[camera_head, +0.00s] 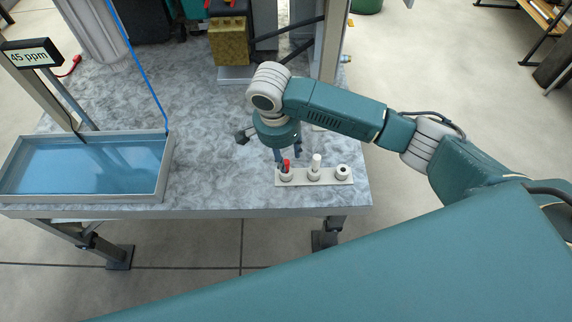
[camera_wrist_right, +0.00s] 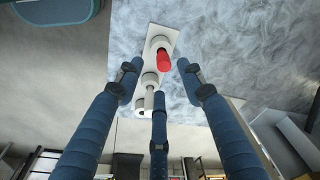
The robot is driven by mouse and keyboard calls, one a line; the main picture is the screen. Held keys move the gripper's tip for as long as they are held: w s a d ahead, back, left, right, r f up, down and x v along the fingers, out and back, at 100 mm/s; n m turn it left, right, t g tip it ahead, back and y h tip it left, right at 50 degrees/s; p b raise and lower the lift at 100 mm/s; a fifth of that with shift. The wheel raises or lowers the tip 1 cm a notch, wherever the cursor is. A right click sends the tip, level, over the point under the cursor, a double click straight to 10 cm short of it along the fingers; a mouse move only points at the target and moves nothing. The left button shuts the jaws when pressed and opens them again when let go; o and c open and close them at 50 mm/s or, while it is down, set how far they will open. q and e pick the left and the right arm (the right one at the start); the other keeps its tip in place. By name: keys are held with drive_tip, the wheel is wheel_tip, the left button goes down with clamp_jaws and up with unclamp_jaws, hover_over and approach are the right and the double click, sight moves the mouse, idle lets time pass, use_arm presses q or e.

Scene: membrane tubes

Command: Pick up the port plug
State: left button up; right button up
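A pale strip holder (camera_head: 328,175) lies near the front edge of the table. At its left end a red plug (camera_head: 286,165) stands in a round seat. A white peg (camera_head: 316,161) stands in the middle seat, and a ring fitting with a dark hole (camera_head: 342,171) is at the right end. I cannot tell which piece is the port plug. My right gripper (camera_head: 281,158) points down above the red plug. In the right wrist view its blue fingers (camera_wrist_right: 157,77) are spread, with the red plug (camera_wrist_right: 163,60) beyond and between the tips; contact is not visible. My left gripper is not in view.
A shallow tray of blue liquid (camera_head: 85,168) stands on the left of the table, with a blue tube (camera_head: 140,65) over its corner. A 45 ppm display (camera_head: 31,55) stands behind it. A yellow block (camera_head: 229,45) is at the back. The middle tabletop is clear.

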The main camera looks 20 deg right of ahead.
sight(286, 162)
drive_tip(key=shift+w+d+f+p, duration=0.15)
drive_tip(key=shift+f+p, duration=0.1)
drive_tip(key=shift+f, duration=0.8)
drive_tip(key=shift+w+d+f+p, duration=0.1)
drive_tip(key=shift+w+f+p, duration=0.15)
drive_tip(key=shift+f, duration=0.75)
drive_tip(key=shift+w+d+f+p, duration=0.1)
drive_tip(key=shift+f+p, duration=0.2)
drive_tip(key=shift+f, duration=0.75)
drive_tip(key=c, duration=0.8)
